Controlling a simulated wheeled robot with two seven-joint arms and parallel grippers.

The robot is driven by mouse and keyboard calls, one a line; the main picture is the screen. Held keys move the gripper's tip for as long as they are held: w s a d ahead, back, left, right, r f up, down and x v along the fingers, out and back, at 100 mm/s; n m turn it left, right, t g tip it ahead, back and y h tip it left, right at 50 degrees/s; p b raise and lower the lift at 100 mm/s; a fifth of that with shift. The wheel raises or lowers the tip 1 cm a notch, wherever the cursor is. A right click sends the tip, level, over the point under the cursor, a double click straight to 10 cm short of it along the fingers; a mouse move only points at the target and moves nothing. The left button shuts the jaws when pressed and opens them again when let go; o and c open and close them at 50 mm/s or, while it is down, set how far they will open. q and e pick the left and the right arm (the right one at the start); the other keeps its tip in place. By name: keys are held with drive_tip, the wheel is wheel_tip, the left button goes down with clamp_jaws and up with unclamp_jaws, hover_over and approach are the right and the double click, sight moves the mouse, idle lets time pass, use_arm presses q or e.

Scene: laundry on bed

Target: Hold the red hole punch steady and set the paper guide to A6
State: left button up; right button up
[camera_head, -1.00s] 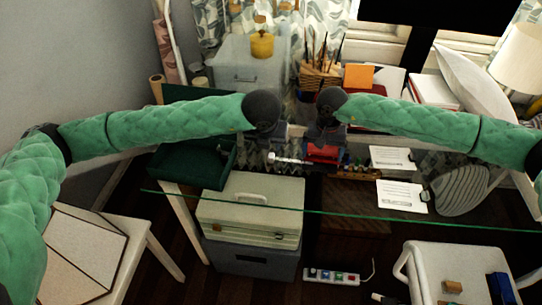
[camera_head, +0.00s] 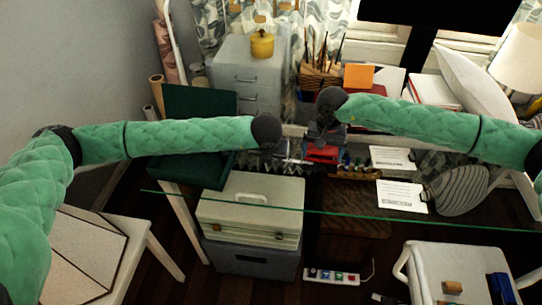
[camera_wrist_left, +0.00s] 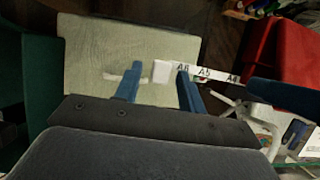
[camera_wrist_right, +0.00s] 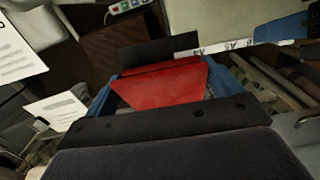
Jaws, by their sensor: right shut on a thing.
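The red hole punch (camera_head: 322,153) sits on the glass desk. My right gripper (camera_wrist_right: 165,85) is shut on it, one blue finger on each side. A white paper guide (camera_wrist_left: 215,74) sticks out from the punch, marked A6, A5 and A4, with A4 nearest the punch. A white end block (camera_wrist_left: 163,71) sits at its outer end, beyond the A6 mark. My left gripper (camera_wrist_left: 158,75) has its blue fingers apart, one on either side of the block in the picture; I cannot tell whether they touch it. The guide also shows in the right wrist view (camera_wrist_right: 212,47).
Printed cards (camera_head: 402,196) lie right of the punch. A wooden holder with small items (camera_head: 358,172) stands close to its right. A dark green box (camera_head: 190,165) is on the left. A cream case (camera_head: 250,190) stands below the glass edge.

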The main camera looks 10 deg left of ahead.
use_arm(q)
drive_tip(key=shift+c, duration=0.2)
clamp_jaws()
drive_tip(key=shift+d, duration=0.1)
drive_tip(key=shift+s+d, duration=0.1)
drive_tip(key=shift+d, duration=1.8)
drive_tip(key=shift+o, duration=0.2)
unclamp_jaws()
